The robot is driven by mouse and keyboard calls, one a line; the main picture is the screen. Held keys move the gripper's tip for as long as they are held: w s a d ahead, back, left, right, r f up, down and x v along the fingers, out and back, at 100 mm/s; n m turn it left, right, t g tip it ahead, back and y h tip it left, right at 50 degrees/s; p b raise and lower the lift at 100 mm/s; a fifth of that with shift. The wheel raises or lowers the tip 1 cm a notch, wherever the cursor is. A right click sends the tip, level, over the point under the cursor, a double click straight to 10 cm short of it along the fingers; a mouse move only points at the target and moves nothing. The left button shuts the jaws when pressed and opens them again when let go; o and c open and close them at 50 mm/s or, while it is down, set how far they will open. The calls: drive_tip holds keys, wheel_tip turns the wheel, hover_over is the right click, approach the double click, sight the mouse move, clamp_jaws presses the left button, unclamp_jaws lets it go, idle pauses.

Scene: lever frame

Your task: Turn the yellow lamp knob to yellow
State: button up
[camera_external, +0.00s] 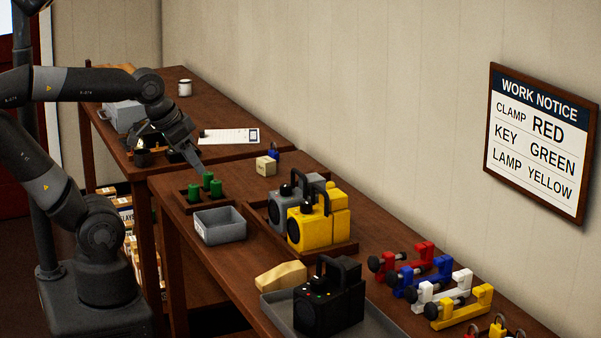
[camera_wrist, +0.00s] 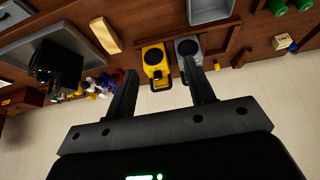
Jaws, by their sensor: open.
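The wrist view shows my gripper's two spread fingers (camera_wrist: 159,68). The work notice (camera_external: 540,140) on the wall reads LAMP YELLOW.
A grey lamp (camera_external: 282,205) stands right beside the yellow one. Green pegs (camera_external: 195,191) and a grey bin (camera_external: 220,226) are on the left. A black device (camera_external: 330,297) stands on a tray in front. Several coloured clamps (camera_external: 405,262) line the right side.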

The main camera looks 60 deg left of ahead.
drive_tip(key=w+r+g, duration=0.2)
drive_tip(key=w, duration=0.5)
drive_tip(key=m+g, duration=0.2)
drive_tip(key=g, duration=0.2)
approach(306, 202)
wheel_tip(306, 202, down, 9)
drive_tip(key=shift+s+r, duration=0.15)
drive_tip(key=c, duration=1)
drive_tip(key=shift+n, duration=2.3)
